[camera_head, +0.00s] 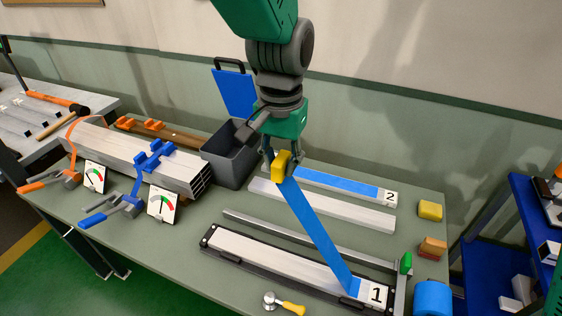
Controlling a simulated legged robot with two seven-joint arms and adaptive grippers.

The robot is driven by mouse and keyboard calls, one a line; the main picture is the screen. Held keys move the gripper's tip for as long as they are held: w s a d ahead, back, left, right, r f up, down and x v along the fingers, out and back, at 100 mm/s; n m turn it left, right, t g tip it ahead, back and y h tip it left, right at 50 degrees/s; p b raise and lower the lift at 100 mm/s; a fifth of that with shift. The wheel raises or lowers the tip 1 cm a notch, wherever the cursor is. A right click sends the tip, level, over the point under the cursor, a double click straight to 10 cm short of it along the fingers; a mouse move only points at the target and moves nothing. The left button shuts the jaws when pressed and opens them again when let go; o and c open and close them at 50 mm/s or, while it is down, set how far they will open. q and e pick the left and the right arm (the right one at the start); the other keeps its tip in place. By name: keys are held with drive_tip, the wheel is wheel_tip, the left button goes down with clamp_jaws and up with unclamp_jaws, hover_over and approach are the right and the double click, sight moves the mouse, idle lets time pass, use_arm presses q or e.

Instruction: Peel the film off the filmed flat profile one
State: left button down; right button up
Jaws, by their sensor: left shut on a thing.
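Flat profile one (280,261) lies in a dark holder at the front of the table, with a label "1" (377,295) at its right end. The blue film (318,234) rises as a slanted strip from near that label up to my left gripper (281,163). The rest of the profile's top looks bare and pale. My left gripper is shut at the film's upper end, above the table. A yellow piece (281,167) sits between its fingers, and whether it belongs to the film I cannot tell. My right gripper is not in view.
Profile "2" (340,184) with blue film and a bare profile (330,208) lie behind. A long bar clamp (308,237) lies between them and profile one. A grey bin (230,160), clamped profiles (135,155) and gauges stand left. A yellow-handled tool (285,304) lies in front.

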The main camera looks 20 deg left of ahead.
use_arm(q)
drive_tip(key=shift+r, duration=0.15)
drive_tip(key=shift+s+d+r, duration=0.1)
drive_tip(key=shift+d+r, duration=0.8)
drive_tip(key=shift+r, duration=0.1)
